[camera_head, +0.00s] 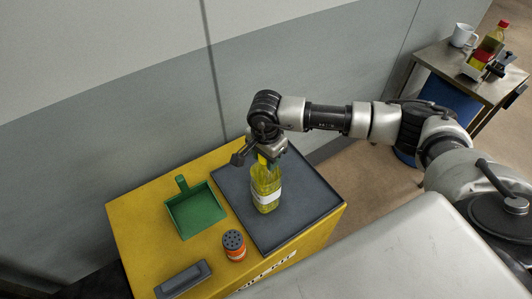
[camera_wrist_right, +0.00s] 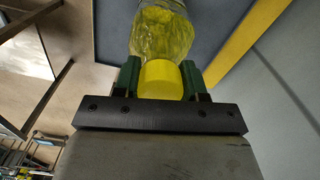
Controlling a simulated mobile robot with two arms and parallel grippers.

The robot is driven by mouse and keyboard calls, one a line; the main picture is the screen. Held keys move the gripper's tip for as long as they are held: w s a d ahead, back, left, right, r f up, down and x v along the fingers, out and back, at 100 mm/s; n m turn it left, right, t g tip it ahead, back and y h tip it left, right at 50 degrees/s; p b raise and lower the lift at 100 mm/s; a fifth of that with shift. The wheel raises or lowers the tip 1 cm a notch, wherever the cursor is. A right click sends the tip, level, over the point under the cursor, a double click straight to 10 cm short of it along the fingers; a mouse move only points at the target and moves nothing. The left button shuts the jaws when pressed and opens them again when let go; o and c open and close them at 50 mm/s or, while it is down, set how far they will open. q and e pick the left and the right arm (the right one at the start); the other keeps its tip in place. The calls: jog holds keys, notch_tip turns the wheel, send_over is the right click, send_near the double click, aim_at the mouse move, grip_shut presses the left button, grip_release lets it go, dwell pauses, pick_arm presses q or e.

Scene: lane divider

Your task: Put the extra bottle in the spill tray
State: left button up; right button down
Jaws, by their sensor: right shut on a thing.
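A clear bottle of yellow liquid with a white label (camera_head: 266,184) is upright at the dark grey spill tray (camera_head: 304,222). Its base appears over the middle of the tray; I cannot tell whether it touches the tray floor. My right gripper (camera_head: 264,156) is shut on the bottle's yellow cap from above. In the right wrist view the yellow cap (camera_wrist_right: 160,80) sits between the two green-sided fingers (camera_wrist_right: 160,84), with the bottle body (camera_wrist_right: 161,32) beyond it. My left gripper is not in view.
The tray lies on a yellow cabinet (camera_head: 142,212). A green dustpan (camera_head: 197,212), an orange shaker with a dark lid (camera_head: 234,246) and a dark grey block (camera_head: 184,279) are left of it. A side table (camera_head: 438,58) at the back right holds a white mug (camera_head: 463,35) and a red-capped bottle (camera_head: 497,36).

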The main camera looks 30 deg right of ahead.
jog(key=c, duration=1.1)
grip_release()
jog(key=shift+f, duration=0.15)
jog(key=o, duration=0.5)
jog(key=shift+r, duration=0.3)
jog(key=shift+r+b, duration=0.2)
jog(key=shift+b, duration=0.1)
notch_tip(320, 180, up, 11)
jog(key=b, duration=0.4)
jog(key=shift+f, duration=0.2)
jog(key=shift+r, duration=0.45)
